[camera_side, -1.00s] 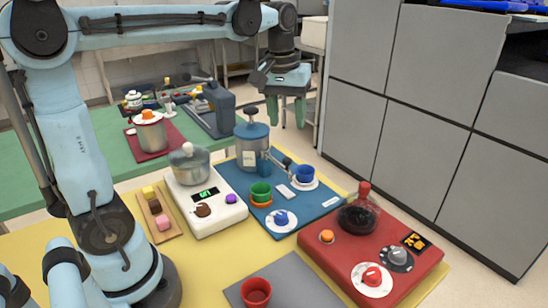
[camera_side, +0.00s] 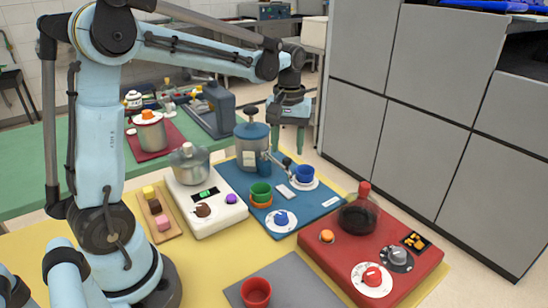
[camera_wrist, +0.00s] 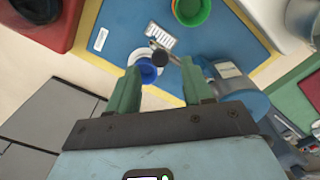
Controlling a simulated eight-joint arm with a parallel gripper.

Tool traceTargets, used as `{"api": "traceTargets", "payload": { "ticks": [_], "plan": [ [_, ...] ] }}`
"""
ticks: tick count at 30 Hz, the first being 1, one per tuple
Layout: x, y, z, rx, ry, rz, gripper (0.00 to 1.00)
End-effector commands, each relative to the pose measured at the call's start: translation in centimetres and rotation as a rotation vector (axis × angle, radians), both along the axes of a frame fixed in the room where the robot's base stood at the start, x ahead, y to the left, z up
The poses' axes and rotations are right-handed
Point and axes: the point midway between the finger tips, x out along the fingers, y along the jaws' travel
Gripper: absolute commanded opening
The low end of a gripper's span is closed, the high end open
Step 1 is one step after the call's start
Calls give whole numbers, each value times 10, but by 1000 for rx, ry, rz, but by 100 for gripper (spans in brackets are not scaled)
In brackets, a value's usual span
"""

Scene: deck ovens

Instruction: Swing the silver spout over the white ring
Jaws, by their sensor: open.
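The blue canister (camera_side: 252,157) stands at the back of the blue mat, with a dark knob on top. Its thin silver spout (camera_side: 277,158) reaches right, ending in a dark tip close to the blue cup (camera_side: 305,173). The cup stands on a white ring (camera_side: 315,185). My gripper (camera_side: 288,143) is open and empty, pointing down behind the spout and cup in the side view. In the wrist view my open fingers (camera_wrist: 158,73) frame the blue cup (camera_wrist: 147,72) and the spout's dark tip (camera_wrist: 158,58); the ring is mostly hidden there.
A green cup (camera_side: 261,191) and a blue knob (camera_side: 282,219) on a white dial are on the blue mat (camera_side: 240,185). A white scale (camera_side: 207,214) with a pot stands left. A red unit (camera_side: 345,248) with a flask is in front. Grey cabinets (camera_side: 425,80) rise at right.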

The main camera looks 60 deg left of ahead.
Motion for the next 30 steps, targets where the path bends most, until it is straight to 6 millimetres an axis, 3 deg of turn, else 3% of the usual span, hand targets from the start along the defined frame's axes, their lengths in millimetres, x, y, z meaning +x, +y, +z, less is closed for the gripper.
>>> {"api": "traceTargets", "payload": {
  "ticks": [7, 19, 29, 30],
  "plan": [
    [0, 0, -27, 0, 0, 0, 50],
    [0, 0, -33, 0, 0, 0, 50],
    [0, 0, -33, 0, 0, 0, 1],
    [0, 0, -33, 0, 0, 0, 0]
  ]
}}
